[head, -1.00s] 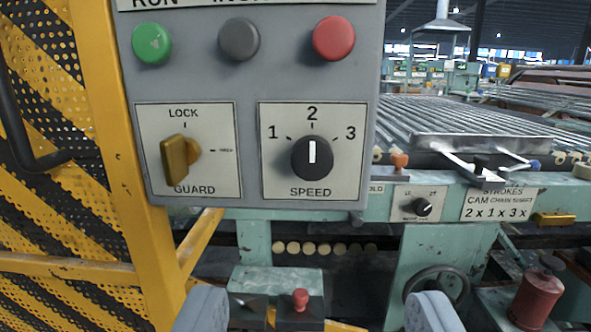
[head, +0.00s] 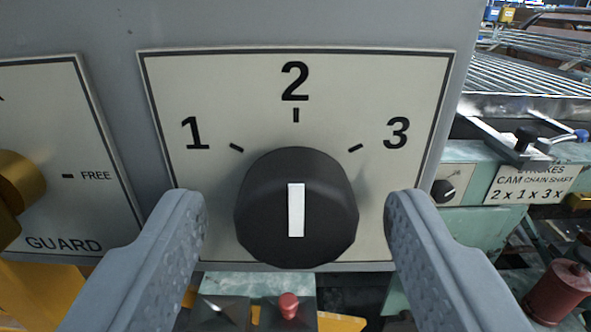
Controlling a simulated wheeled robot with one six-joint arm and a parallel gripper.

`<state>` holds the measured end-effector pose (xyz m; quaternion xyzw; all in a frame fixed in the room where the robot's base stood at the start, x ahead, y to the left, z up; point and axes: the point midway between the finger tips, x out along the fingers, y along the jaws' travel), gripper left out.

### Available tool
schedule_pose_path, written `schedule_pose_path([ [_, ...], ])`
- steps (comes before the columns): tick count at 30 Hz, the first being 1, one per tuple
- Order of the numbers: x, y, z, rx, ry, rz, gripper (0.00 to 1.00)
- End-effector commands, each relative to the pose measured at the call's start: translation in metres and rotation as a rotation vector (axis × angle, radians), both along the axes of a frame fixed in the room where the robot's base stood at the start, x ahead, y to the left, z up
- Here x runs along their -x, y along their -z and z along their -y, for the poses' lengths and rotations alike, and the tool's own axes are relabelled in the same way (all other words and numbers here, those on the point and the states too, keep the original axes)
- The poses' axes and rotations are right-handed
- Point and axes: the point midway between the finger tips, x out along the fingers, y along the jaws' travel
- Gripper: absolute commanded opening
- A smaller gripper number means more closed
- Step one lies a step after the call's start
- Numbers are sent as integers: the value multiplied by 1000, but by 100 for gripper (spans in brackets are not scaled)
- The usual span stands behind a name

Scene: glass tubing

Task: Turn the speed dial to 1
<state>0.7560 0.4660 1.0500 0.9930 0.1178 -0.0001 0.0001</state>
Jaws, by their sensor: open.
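The speed dial (head: 296,250) is a round black knob with a white pointer mark (head: 296,210) that stands upright, towards the 2. It sits on a pale speed plate (head: 220,85) with the numbers 1 at left, 2 at top and 3 at right, each with a short tick. My gripper (head: 296,222) is open, with one grey ridged finger on each side of the dial. A gap shows between each finger and the knob, so they appear apart. The SPEED label is hidden behind the knob and fingers.
The guard plate (head: 80,160) with a brass guard key (head: 20,185) is at the left. Below are a small red knob (head: 289,304) and yellow framework. At the right are a smaller black dial (head: 443,190), a red cylinder (head: 560,293) and the roller conveyor (head: 530,75).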

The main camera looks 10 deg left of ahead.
Motion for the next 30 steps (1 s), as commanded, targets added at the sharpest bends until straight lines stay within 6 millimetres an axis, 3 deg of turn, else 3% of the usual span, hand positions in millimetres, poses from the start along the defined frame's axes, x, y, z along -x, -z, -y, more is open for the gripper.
schedule_pose_path([
  [11,-6,0,-1,0,0,0,56],
  [12,-6,0,-1,0,0,0,54],
  [19,-6,0,-1,0,0,0,11],
  [30,-6,0,-1,56,0,14,11],
])
